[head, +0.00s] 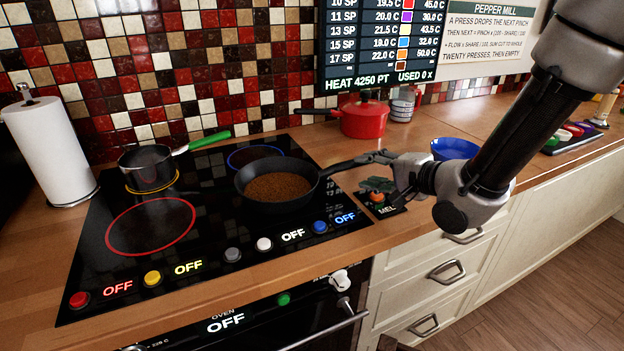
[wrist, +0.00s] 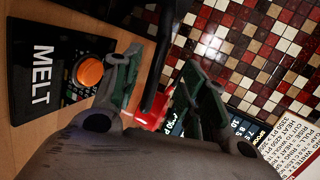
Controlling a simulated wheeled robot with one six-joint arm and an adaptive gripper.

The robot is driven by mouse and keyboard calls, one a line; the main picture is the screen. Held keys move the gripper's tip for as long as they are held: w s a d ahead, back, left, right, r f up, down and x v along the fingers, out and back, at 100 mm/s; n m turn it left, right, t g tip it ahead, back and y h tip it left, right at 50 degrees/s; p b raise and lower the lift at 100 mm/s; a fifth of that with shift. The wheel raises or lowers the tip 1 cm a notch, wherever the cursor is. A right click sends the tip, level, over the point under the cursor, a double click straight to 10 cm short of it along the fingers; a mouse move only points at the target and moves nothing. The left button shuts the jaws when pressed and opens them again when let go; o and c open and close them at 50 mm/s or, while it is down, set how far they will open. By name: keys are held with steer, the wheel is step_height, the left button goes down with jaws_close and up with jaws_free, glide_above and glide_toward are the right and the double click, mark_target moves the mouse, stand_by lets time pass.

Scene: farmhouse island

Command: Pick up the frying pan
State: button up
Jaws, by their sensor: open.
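The black frying pan (head: 276,187) stands on the right part of the cooktop in the head view, with brown granules in it. Its dark handle points right, toward my gripper (head: 380,170). In the wrist view my gripper (wrist: 168,70) is open, its two greenish fingers apart. The dark handle (wrist: 163,42) shows in the gap between them. I cannot tell whether either finger touches it. The handle's far end is partly hidden by the gripper in the head view.
A saucepan (head: 148,168) with a green handle stands at the cooktop's left. A red lidded pot (head: 366,119) and a blue bowl (head: 455,148) are on the counter behind and right. A black MELT panel with an orange button (wrist: 90,71) lies below my gripper.

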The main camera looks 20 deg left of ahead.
mark_target(346, 166)
steer(key=shift+a+f, duration=0.25)
steer(key=shift+a, duration=0.25)
steer(key=x, duration=0.7)
steer(key=shift+w, duration=0.1)
jaws_close()
steer(key=shift+r, duration=0.15)
